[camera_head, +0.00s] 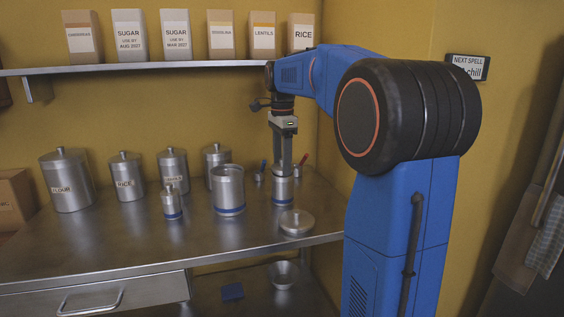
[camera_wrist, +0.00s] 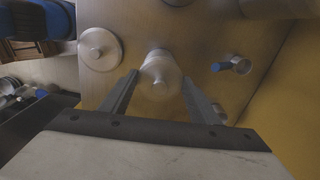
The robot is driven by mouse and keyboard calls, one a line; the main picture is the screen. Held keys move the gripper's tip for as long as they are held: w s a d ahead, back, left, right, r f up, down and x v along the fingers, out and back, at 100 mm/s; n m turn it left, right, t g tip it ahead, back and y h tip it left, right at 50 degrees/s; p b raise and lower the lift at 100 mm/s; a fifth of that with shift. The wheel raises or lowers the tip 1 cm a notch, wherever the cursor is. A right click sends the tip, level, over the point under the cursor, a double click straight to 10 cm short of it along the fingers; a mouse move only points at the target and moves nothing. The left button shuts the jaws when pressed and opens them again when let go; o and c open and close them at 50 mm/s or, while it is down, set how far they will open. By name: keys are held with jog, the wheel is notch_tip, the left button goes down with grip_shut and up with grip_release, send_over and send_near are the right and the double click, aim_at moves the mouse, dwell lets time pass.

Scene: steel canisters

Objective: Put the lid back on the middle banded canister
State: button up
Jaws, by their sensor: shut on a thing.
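My gripper (camera_head: 283,172) points down and is shut on a round steel lid (camera_wrist: 160,76) with a knob, which lies between its fingers in the wrist view. In the head view the fingertips are at the top of a medium steel canister (camera_head: 283,197) with a blue band. The fingers hide part of its rim, and I cannot tell whether the lid is seated. A larger blue-banded canister (camera_head: 228,190) stands open to the left. A small blue-banded canister (camera_head: 172,205) with a lid stands further left. Another lid (camera_head: 297,222) lies on the counter in front; it also shows in the wrist view (camera_wrist: 100,48).
Plain canisters stand at the left and back, including flour (camera_head: 67,182) and rice (camera_head: 127,176). Small cups with blue (camera_head: 261,170) and red (camera_head: 303,161) handled items stand close behind my gripper. A shelf with boxes (camera_head: 230,63) hangs above. The front counter is mostly clear.

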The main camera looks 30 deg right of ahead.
dwell(0.3)
jog(key=o, duration=1.6)
jog(key=shift+c, duration=0.2)
jog(key=shift+r, duration=3.45)
grip_shut()
